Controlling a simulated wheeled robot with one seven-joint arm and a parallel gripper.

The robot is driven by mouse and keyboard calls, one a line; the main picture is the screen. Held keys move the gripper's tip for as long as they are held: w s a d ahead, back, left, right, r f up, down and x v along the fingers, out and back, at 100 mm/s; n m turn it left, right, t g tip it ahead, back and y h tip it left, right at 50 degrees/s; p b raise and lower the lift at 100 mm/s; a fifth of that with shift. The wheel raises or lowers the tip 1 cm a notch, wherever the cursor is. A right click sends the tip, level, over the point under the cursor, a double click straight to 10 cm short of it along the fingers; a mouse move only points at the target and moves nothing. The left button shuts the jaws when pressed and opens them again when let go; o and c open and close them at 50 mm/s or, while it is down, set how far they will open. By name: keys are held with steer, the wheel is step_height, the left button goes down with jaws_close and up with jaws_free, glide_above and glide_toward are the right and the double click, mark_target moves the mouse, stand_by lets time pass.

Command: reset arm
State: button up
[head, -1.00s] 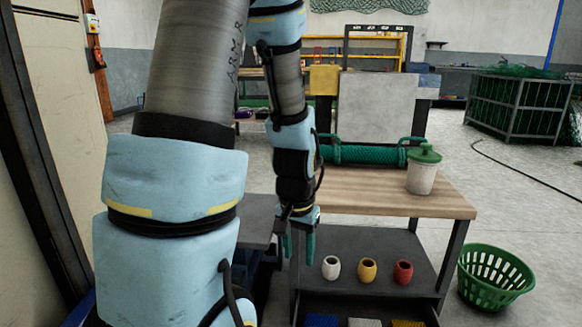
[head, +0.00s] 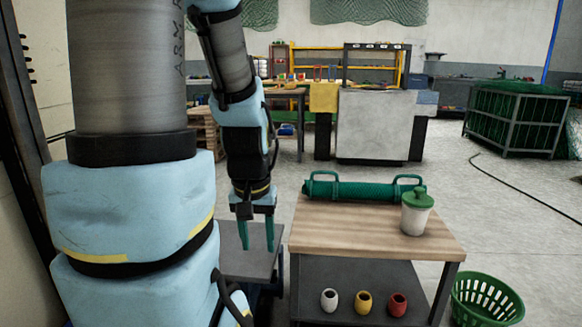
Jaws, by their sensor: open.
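My arm fills the left side of the head view. It reaches forward, and its wrist hangs down left of the wooden-topped table (head: 375,238). My gripper (head: 256,246) points downward with two green fingers apart and nothing between them. It hangs in front of or over a low grey platform (head: 240,262); the exact height above it is hard to tell.
On the table are a green roll with handles (head: 362,190) and a white jar with a green lid (head: 416,213). White (head: 329,300), yellow (head: 364,302) and red (head: 397,304) pots stand on its lower shelf. A green basket (head: 486,300) is on the floor at right.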

step_height(320, 180, up, 25)
steer(key=p, duration=2.2)
steer(key=shift+p, duration=0.3)
steer(key=shift+d, duration=0.1)
